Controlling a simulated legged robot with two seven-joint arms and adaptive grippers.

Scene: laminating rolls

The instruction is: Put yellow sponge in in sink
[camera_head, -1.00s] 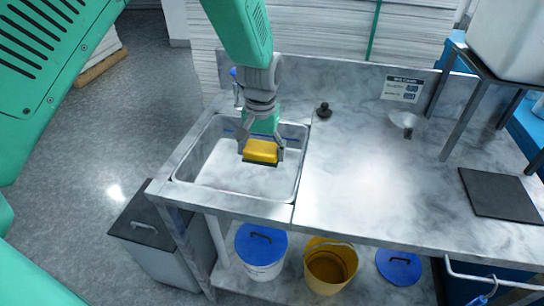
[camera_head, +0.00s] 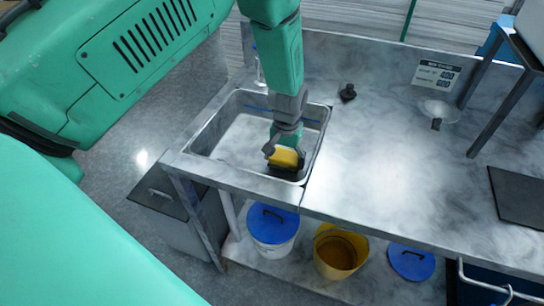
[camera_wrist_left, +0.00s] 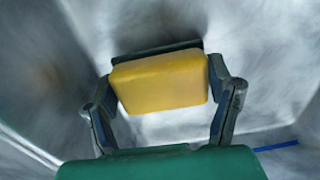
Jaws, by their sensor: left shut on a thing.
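The yellow sponge (camera_head: 284,157), with a dark green backing, is between the fingers of my left gripper (camera_head: 285,154). The gripper is shut on it, inside the outline of the metal sink (camera_head: 225,150), near its right front corner. In the left wrist view the sponge (camera_wrist_left: 160,82) spans the gap between the two dark fingers, with grey metal sink walls around it. Whether the sponge touches the sink bottom I cannot tell. My right gripper is not in view.
The marble-look counter (camera_head: 375,150) right of the sink is mostly clear. A small black knob-like object (camera_head: 347,92) stands behind it. A black mat (camera_head: 520,195) lies at the right. A white bucket with a blue lid (camera_head: 272,228) and a yellow bucket (camera_head: 340,252) stand below.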

